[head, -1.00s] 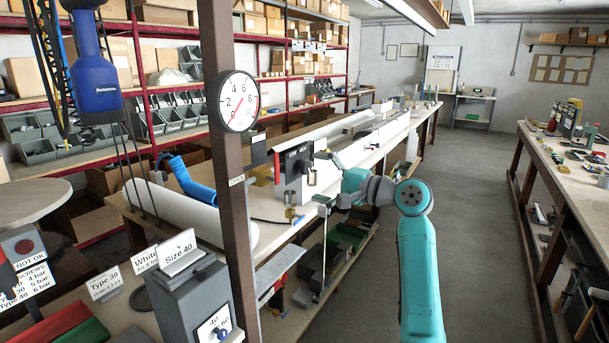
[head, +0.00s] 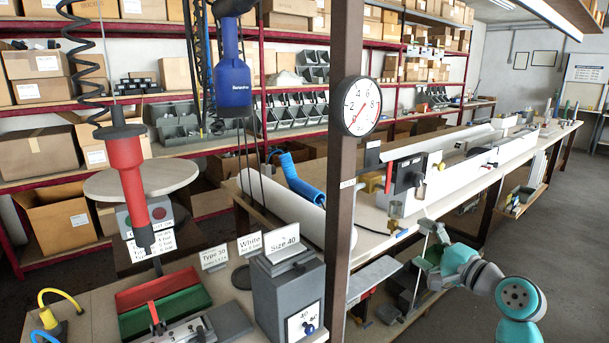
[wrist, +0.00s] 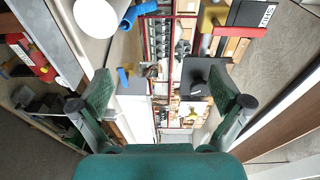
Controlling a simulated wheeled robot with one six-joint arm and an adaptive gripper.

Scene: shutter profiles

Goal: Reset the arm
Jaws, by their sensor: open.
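My teal arm (head: 519,300) shows at the lower right of the head view, bent, with its end reaching left beside the long workbench. My gripper (head: 426,262) is small there, near the bench's front edge, partly lost against the shelf below. In the wrist view my gripper (wrist: 165,95) has its two green-padded fingers spread wide apart. Nothing is between the fingers; bench and shelving show in the distance beyond them.
A brown post (head: 341,200) with a round pressure gauge (head: 361,106) stands left of my arm. A grey Size 40 box (head: 288,295), a red-and-green tray (head: 163,300) and a hanging red screwdriver (head: 127,175) are further left. Open floor (head: 570,215) lies to the right.

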